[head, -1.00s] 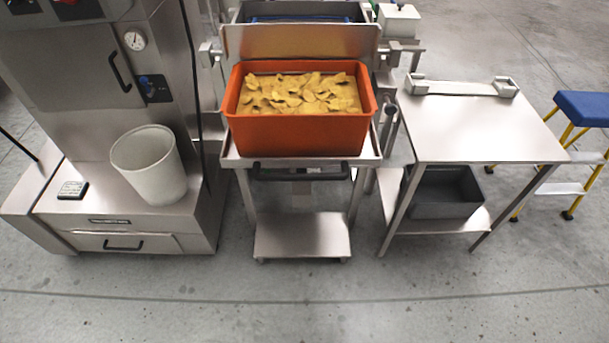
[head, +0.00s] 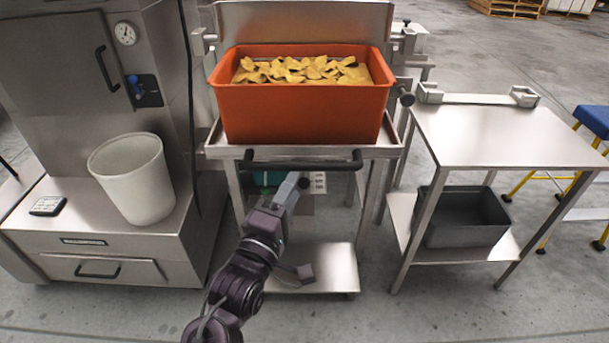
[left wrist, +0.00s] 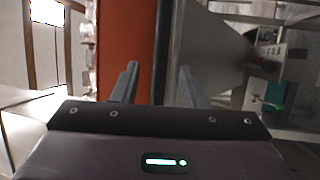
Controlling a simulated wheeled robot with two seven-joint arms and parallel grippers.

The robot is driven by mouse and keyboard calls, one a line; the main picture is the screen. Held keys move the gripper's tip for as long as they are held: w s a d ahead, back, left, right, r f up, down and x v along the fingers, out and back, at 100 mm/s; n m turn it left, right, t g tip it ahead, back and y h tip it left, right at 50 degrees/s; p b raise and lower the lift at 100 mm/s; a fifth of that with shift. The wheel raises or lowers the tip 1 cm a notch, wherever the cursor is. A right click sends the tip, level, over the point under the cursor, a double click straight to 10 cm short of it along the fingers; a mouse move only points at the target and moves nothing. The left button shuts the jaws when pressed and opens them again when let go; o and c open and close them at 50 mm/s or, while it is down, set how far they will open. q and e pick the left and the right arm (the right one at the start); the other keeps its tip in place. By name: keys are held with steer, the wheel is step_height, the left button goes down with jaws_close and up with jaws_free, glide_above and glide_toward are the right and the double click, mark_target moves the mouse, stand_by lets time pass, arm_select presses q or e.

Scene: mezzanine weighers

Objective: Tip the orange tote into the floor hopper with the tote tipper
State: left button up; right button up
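The orange tote (head: 305,116), filled with yellow chip-like pieces (head: 300,69), stands upright on a steel stand (head: 225,152) with a black front handle bar (head: 262,165). A steel plate (head: 300,22) rises behind the tote; what lies beyond it is hidden, and I cannot make out the hopper. Contact with the handle is unclear. My right gripper is out of view.
A steel machine (head: 60,75) with a white bin (head: 134,178) on its ledge stands at left. At right is a steel table (head: 490,135) with a grey tub (head: 466,222) on its lower shelf. A blue-topped step stool (head: 592,121) is at far right. The front floor is open.

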mark_target(305, 170)
arm_select(q)
steer(key=x, duration=0.7)
steer(key=shift+w+p, duration=0.1)
steer(key=shift+p, duration=0.2)
steer(key=shift+c, duration=0.3)
steer(key=shift+f, duration=0.1)
jaws_close()
